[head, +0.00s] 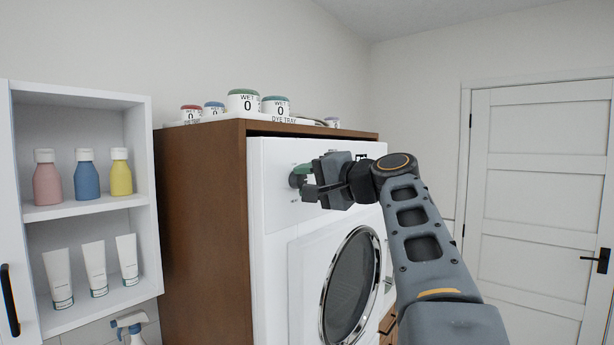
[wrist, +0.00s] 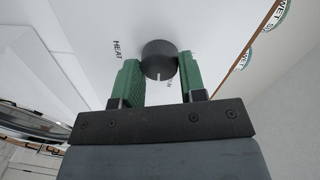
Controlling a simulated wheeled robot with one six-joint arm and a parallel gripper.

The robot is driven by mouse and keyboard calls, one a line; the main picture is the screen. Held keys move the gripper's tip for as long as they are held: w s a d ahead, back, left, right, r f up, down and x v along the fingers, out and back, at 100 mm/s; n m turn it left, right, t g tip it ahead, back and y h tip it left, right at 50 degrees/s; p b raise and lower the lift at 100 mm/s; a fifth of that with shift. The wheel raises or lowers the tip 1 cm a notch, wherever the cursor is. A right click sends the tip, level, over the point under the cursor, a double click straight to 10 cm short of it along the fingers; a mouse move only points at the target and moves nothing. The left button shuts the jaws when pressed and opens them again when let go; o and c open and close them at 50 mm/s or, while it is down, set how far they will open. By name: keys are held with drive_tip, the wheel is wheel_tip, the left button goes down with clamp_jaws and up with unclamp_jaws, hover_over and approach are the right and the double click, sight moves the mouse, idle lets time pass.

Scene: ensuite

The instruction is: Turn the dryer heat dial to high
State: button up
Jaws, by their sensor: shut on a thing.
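The dryer (head: 275,215) is white with a round dark door, set in a brown wooden cabinet. Its heat dial is a dark round knob (wrist: 160,58) on the front panel, with a white pointer mark on its rim and the word HEAT printed beside it. In the head view the dial (head: 296,180) shows only in part beside my gripper (head: 305,181). In the wrist view the green fingers of my gripper (wrist: 160,78) stand on both sides of the dial, shut on it. Other lettering around the dial is partly hidden by the fingers and too small to read.
Several lidded jars (head: 243,102) stand on a dye tray on top of the cabinet (head: 205,215). An open white shelf (head: 90,209) with bottles and tubes is at the left. A closed white door (head: 540,190) is at the right. The round dryer door (head: 352,285) is below my gripper.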

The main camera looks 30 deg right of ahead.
drive_tip(key=m+p, duration=0.2)
drive_tip(key=m, duration=0.4)
drive_tip(key=shift+y, duration=0.3)
drive_tip(key=shift+f, duration=0.1)
idle(0.4)
drive_tip(key=o, duration=0.9)
drive_tip(key=shift+o, duration=0.2)
drive_tip(key=shift+d, duration=0.1)
drive_tip(key=b+v, duration=0.3)
drive_tip(key=v, duration=1)
drive_tip(key=shift+s+d, duration=0.2)
drive_tip(key=shift+s, duration=0.15)
